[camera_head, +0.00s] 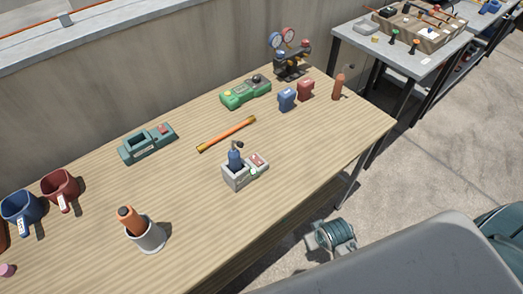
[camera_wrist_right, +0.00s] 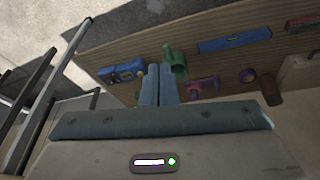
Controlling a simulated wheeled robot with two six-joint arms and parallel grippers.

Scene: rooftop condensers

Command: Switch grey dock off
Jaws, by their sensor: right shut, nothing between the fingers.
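The grey dock (camera_head: 238,180) sits near the middle of the wooden table in the head view. A blue-bodied tool (camera_head: 236,160) with a dark top stands upright in its left part. A red switch (camera_head: 258,159) is on its right part, and a small pale green spot shows on its front side. Which way the switch is tipped is too small to tell. My right gripper (camera_wrist_right: 156,82) shows only in the right wrist view; its two blue fingers are together and empty. It is not in the head view, so its place relative to the dock is unclear. My left gripper is not in view.
A teal dock (camera_head: 148,145) and a green dock (camera_head: 246,92) stand on the table (camera_head: 200,185). An orange-yellow bar (camera_head: 226,134) lies behind the grey dock. The table is bare right of the grey dock.

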